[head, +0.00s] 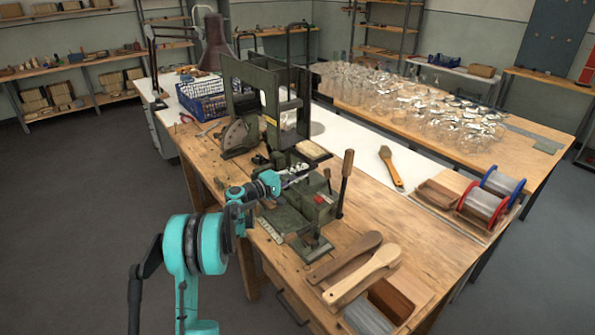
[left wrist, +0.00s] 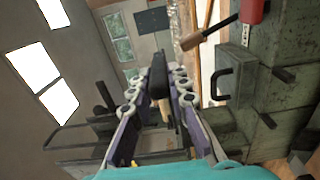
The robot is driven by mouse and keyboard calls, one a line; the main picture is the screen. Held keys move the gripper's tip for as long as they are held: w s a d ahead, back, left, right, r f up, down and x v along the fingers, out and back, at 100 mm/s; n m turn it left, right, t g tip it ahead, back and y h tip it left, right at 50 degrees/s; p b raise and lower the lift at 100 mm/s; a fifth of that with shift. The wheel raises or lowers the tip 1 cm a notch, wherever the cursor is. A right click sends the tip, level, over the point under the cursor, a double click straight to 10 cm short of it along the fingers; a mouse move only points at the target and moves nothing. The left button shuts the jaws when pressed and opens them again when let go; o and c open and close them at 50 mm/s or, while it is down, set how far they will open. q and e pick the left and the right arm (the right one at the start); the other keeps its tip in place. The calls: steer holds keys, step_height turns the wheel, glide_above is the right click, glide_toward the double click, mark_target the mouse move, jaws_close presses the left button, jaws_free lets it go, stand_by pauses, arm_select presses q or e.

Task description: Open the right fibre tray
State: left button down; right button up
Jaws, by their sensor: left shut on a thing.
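The green tufting machine (head: 300,205) stands on the wooden bench, with a red block and an upright wooden-handled lever on its right side. My left gripper (head: 298,176) reaches its middle from the left. In the left wrist view my left gripper (left wrist: 158,84) is shut on a dark bar-like part (left wrist: 158,76) between its fingers. I cannot tell for certain whether that part belongs to the right fibre tray. A black handle (left wrist: 221,84) on a green box face is to the right of the fingers, apart from them. My right gripper is not in view.
Wooden brush bodies (head: 362,275) lie at the bench's front. Wire spools (head: 484,205) and a brush (head: 391,168) are to the right. A blue crate (head: 202,98) stands behind on the left. The lever (head: 345,182) rises close to my gripper.

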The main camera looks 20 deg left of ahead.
arm_select(q)
steer(key=shift+d+f, duration=0.1)
steer(key=shift+d, duration=0.1)
steer(key=c, duration=1.4)
jaws_free()
steer(key=shift+s+d, duration=0.1)
steer(key=shift+c, duration=0.2)
steer(key=shift+s+a, duration=0.25)
steer(key=shift+a, duration=0.05)
steer(key=v, duration=1.1)
steer(key=shift+s, duration=0.2)
